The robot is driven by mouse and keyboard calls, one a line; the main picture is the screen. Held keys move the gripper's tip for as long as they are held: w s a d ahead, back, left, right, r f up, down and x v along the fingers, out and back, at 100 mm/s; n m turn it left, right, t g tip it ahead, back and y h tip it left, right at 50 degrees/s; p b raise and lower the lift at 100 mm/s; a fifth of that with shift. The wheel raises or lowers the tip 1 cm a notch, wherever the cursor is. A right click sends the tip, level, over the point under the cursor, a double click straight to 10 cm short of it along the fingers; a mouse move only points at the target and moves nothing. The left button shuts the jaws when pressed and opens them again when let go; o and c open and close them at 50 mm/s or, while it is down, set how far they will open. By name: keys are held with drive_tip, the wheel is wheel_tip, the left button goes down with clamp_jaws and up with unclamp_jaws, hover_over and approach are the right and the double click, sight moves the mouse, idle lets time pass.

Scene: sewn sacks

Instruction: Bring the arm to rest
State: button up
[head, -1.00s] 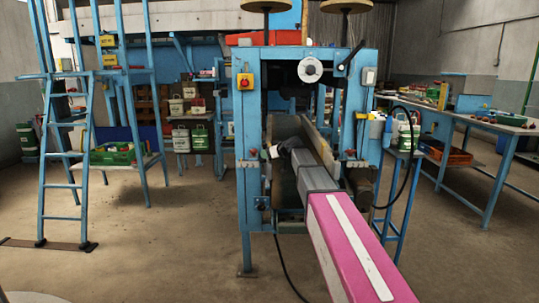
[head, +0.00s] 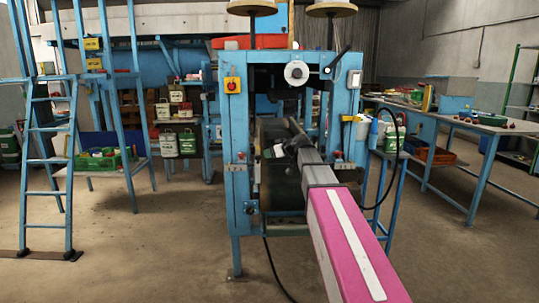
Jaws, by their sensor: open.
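My arm reaches forward from the bottom right of the head view toward the blue machine frame (head: 239,185). My gripper (head: 277,150) is at its far end, small and dark with a pale tip, in front of the opening between the frame's posts. It is open, and I see nothing held in it. The fingers are too small to make out clearly, and I cannot tell how far they are from the machine.
A blue ladder (head: 51,160) stands at the left, near a shelf with a green crate (head: 100,160). A blue workbench (head: 475,127) with loose items is at the right. A black cable (head: 277,272) hangs to the floor. Bare floor (head: 150,245) lies at the front left.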

drive_tip(key=s+d+f+m+g+h, duration=0.3)
drive_tip(key=s+f, duration=0.8)
drive_tip(key=f, duration=0.1)
drive_tip(key=s+d+f+m+g+h, duration=0.2)
drive_tip(key=s+f+g+h, duration=0.1)
drive_tip(key=s+f, duration=0.9)
drive_tip(key=s+d+f+m+g+h, duration=0.3)
drive_tip(key=s+f+g, duration=0.1)
drive_tip(key=s+f, duration=0.7)
wheel_tip(320, 180, down, 3)
drive_tip(key=shift+s+d+r+m, duration=0.1)
drive_tip(key=shift+s+d+m, duration=0.05)
drive_tip(key=shift+d+m, duration=0.15)
drive_tip(key=shift+o, duration=0.3)
